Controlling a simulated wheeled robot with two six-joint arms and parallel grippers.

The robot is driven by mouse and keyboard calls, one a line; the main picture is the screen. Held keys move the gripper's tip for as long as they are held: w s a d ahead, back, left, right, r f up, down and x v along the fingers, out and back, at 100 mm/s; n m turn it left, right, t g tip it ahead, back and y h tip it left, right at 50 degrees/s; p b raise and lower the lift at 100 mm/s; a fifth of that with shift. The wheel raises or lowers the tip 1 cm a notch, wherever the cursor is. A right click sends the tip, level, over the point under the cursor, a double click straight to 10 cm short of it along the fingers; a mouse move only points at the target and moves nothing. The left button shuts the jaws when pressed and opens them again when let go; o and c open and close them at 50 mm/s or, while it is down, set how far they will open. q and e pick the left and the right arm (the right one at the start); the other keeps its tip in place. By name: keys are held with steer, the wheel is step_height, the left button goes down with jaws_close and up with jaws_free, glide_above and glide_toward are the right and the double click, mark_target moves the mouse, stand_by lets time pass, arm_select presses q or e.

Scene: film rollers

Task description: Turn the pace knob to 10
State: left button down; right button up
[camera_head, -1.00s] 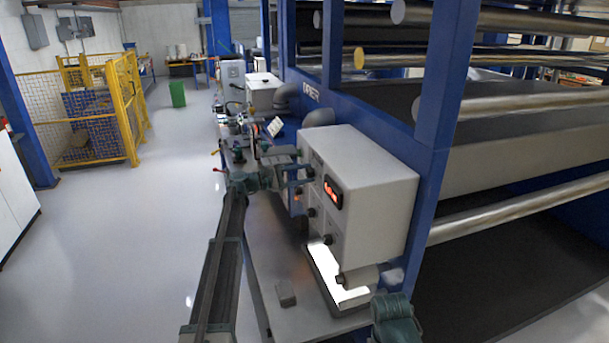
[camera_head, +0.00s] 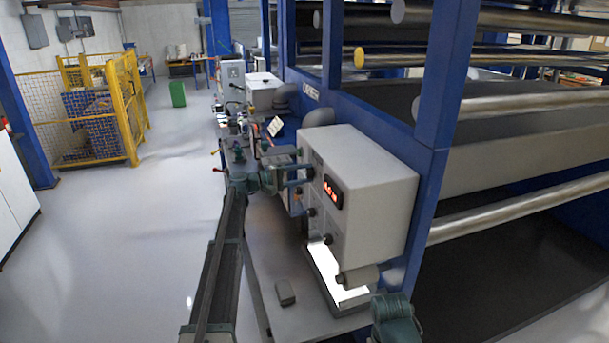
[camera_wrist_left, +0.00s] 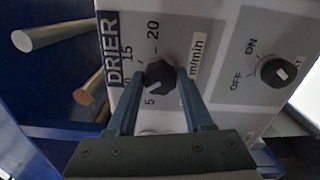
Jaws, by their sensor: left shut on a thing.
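The pace knob (camera_wrist_left: 160,76) is a dark, faceted knob on the grey DRIER panel (camera_wrist_left: 220,50). Its scale shows 5, 15, 20 and m/min; the 10 area is partly covered by a finger. The knob's exact pointer direction is hard to tell. My left gripper (camera_wrist_left: 161,80) is shut on the knob, one finger on each side. In the head view my left gripper (camera_head: 306,176) reaches the near face of the grey control box (camera_head: 370,190). A red digital display (camera_head: 333,192) glows there, its digits too small to read surely.
An ON/OFF knob (camera_wrist_left: 273,71) sits right of the pace knob. Two rods (camera_wrist_left: 55,35) stick out at the left of the wrist view. The floor (camera_head: 130,240) at left is clear.

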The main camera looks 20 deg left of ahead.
arm_select(q)
steer(key=shift+m, duration=0.9)
steer(key=shift+c, duration=1.5)
jaws_free()
steer(key=v, duration=1.4)
steer(key=shift+d, duration=0.1)
